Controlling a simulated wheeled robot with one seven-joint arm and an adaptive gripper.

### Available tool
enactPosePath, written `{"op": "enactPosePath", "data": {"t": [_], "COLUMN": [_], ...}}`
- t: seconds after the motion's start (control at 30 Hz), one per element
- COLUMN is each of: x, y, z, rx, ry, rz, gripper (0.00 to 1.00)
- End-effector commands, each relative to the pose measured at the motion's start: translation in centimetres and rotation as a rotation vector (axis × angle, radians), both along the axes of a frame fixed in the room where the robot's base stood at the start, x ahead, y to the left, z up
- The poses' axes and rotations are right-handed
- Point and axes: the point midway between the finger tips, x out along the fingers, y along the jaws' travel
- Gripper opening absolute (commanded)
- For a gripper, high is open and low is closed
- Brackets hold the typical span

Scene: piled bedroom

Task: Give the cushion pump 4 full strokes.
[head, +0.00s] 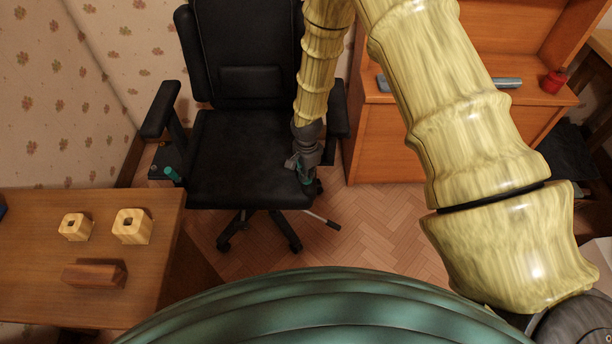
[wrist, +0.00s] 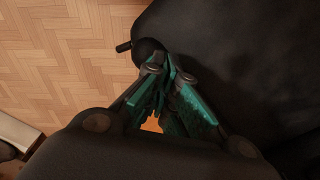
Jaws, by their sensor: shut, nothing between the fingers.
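My gripper (head: 305,180) is shut and empty at the right front edge of the black chair's seat (head: 240,150). In the wrist view its teal-lined fingers (wrist: 168,72) meet just beside a dark rounded bulb (wrist: 150,48) with a short black stub on its left. The bulb looks like the cushion pump at the seat's side. The fingertips overlap its lower right part in the picture; I cannot tell whether they touch it. In the head view the bulb is not clear behind my gripper.
The right armrest (head: 339,108) stands close to my arm. A wooden desk (head: 215,262) with wooden blocks is at left, and an orange cabinet (head: 430,150) at right. Parquet floor (head: 385,225) is open between.

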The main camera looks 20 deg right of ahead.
Motion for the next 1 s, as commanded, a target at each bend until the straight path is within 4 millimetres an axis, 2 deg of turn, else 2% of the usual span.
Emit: {"op": "enactPosePath", "data": {"t": [0.7,1.0], "x": [0.0,0.0], "y": [0.0,0.0], "z": [3.2,3.3], "rx": [0.000,0.000], "ry": [0.000,0.000], "rz": [0.000,-0.001], "gripper": [0.00,0.00]}}
